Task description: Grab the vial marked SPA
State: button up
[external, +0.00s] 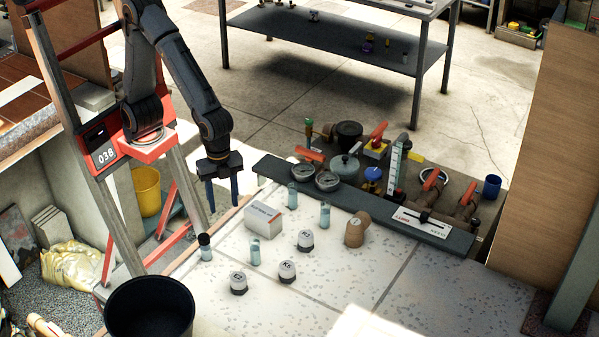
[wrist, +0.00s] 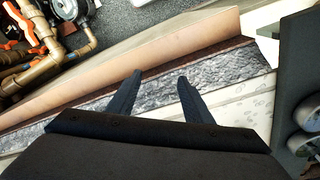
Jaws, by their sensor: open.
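Several small clear vials stand upright on the pale speckled slab (external: 345,265): one at the back (external: 292,196), one near the middle (external: 325,214), one left of centre (external: 254,250) and a dark-capped one (external: 205,247) at the left edge. I cannot read SPA on any of them, so I cannot tell which is marked so. My gripper (external: 222,197) is open and empty, fingers pointing down, above the slab's back left edge and apart from every vial. In the wrist view, the open fingers (wrist: 160,77) have nothing between them, and no vial shows.
A black bucket (external: 150,308) stands at front left.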

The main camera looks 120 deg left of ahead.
aim_at(206, 247)
jog(key=w+d+r+m, duration=0.2)
jog(key=d, duration=0.2)
jog(key=w+d+r+m, duration=0.2)
jog(key=d, duration=0.1)
jog(key=w+d+r+m, duration=0.2)
jog(key=w+d, duration=0.1)
jog(key=d, duration=0.1)
jog(key=shift+w+d+p, duration=0.1)
jog(key=shift+d+p, duration=0.2)
jog(key=shift+p, duration=0.1)
jog(key=d+r+m, duration=0.1)
jog(key=d, duration=0.1)
jog(key=w+d+r+m, duration=0.1)
jog(key=d, duration=0.1)
jog(key=w+d+r+m, duration=0.1)
jog(key=d+m, duration=0.1)
jog(key=d, duration=0.1)
jog(key=shift+w+g+y+p, duration=0.15)
jog(key=shift+g+y+p, duration=0.15)
jog(key=shift+y+p, duration=0.1)
jog(key=shift+d, duration=0.15)
jog(key=shift+d+f+p, duration=0.1)
jog(key=shift+f+p, duration=1.45)
jog(key=shift+f, duration=2.2)
jog(key=c, duration=1.1)
